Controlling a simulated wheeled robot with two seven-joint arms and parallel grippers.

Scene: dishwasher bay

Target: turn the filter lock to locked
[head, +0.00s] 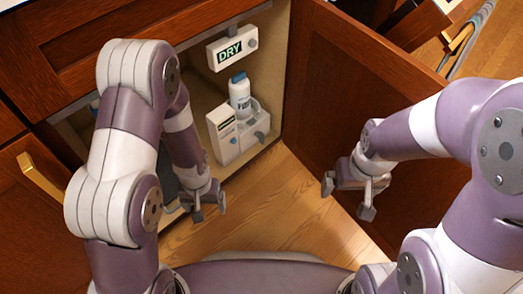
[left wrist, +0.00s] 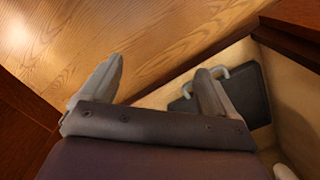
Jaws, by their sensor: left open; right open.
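I cannot make out a part that is clearly the filter lock. A white unit (head: 228,132) with a small dark knob stands inside the open cabinet in the head view, with a white bottle with a blue cap (head: 240,95) on it. A dark flat panel with a pale handle (left wrist: 250,98) lies on the cabinet floor at the right of the left wrist view. My left gripper (head: 208,208) is open and empty, low in front of the cabinet opening; its fingers also show in the left wrist view (left wrist: 158,72). My right gripper (head: 347,199) is open and empty before the open door.
A white box reading DRY (head: 231,48) hangs at the top of the cabinet opening. The brown cabinet door (head: 345,75) stands open on the right. A drawer front with a brass handle (head: 40,178) is at the left. The wooden floor (head: 285,205) between my grippers is clear.

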